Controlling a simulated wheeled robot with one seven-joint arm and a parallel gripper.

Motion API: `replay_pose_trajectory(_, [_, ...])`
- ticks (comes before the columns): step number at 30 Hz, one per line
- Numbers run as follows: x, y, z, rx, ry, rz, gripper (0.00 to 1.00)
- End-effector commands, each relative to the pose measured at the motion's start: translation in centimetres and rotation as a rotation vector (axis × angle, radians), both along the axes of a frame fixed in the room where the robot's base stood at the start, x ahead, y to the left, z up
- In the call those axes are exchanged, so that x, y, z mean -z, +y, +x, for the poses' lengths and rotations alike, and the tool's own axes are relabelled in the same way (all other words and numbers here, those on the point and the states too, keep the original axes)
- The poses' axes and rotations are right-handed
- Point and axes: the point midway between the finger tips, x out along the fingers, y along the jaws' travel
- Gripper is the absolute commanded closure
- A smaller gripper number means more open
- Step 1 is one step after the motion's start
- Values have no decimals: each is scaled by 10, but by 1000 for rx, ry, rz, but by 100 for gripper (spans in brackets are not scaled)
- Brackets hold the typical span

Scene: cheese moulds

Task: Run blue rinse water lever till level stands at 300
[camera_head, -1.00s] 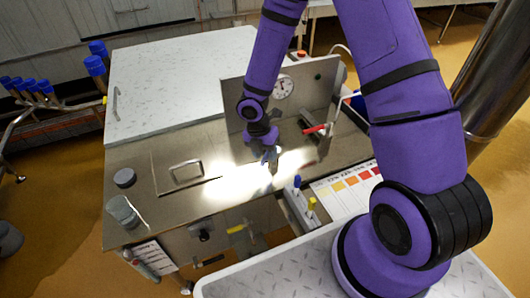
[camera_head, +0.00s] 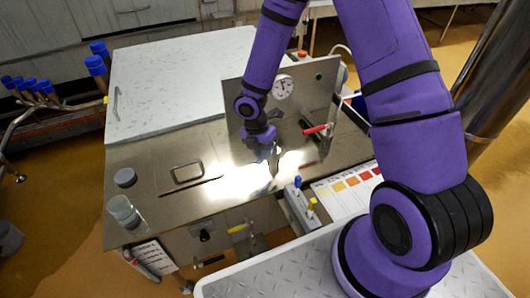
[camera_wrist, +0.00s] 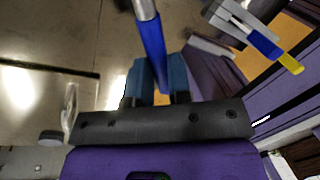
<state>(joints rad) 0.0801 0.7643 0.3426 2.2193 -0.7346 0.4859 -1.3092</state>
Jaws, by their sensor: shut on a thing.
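My gripper (camera_wrist: 160,85) is shut on the blue handle of a lever (camera_wrist: 151,40), whose metal stem runs up out of the wrist view. The handle lies between the two teal fingers. In the head view my gripper (camera_head: 273,160) is low over the bright steel top, in front of the upright panel, and it hides most of the lever. A round white dial (camera_head: 283,87) is on that panel; its reading is too small to tell. A clear glass vessel (camera_head: 124,212) stands at the left front corner. I cannot read any level.
A red-handled lever (camera_head: 316,129) is to the right of my gripper. A small box with a blue lever (camera_head: 297,182) and a yellow lever (camera_head: 312,203) stands in front, beside a colour chart (camera_head: 350,185). A hatch handle (camera_head: 187,172) is on the left.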

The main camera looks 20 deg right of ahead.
Motion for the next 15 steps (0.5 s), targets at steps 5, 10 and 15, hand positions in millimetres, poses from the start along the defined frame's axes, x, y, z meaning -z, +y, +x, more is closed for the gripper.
replay_pose_trajectory(5, [0,6,11,145,-3,1,100])
replay_pose_trajectory(10, [0,9,21,292,-2,1,100])
replay_pose_trajectory(15, [0,11,30,425,-3,1,100])
